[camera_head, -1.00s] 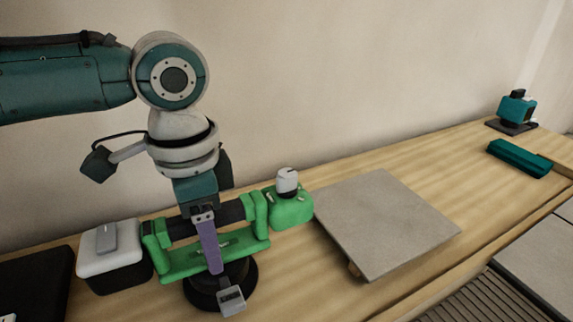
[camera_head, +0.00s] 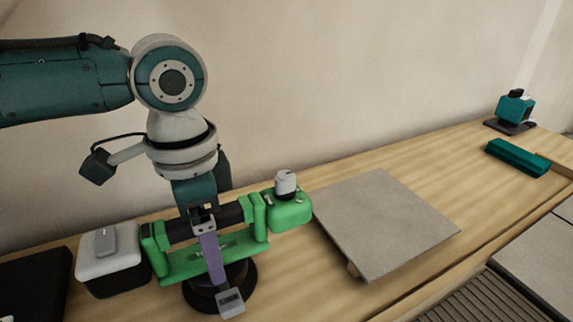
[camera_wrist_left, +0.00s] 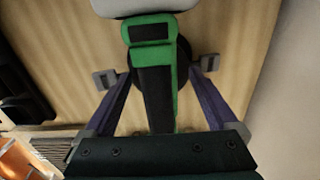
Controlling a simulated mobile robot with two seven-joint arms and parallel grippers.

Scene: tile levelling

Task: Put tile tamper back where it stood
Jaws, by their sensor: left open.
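The tile tamper (camera_head: 205,262) has a green frame, a black grip bar and a round black base, and it appears to stand upright on the bench. A green housing (camera_head: 289,212) with a white knob is at its right end. A black block with a white top (camera_head: 110,256) is at its left end. My left gripper is above the tamper, with its fingers pointing down. In the left wrist view, its two purple fingers (camera_wrist_left: 157,70) are spread on both sides of the green and black tamper (camera_wrist_left: 155,85), with gaps visible. My right gripper is in neither view.
A grey square tile (camera_head: 385,225) lies on the wooden bench (camera_head: 300,290), right of the tamper. A teal device (camera_head: 514,110) and a teal bar (camera_head: 517,157) are at the far right. A black object (camera_head: 35,285) is at the left edge. The wall runs close behind.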

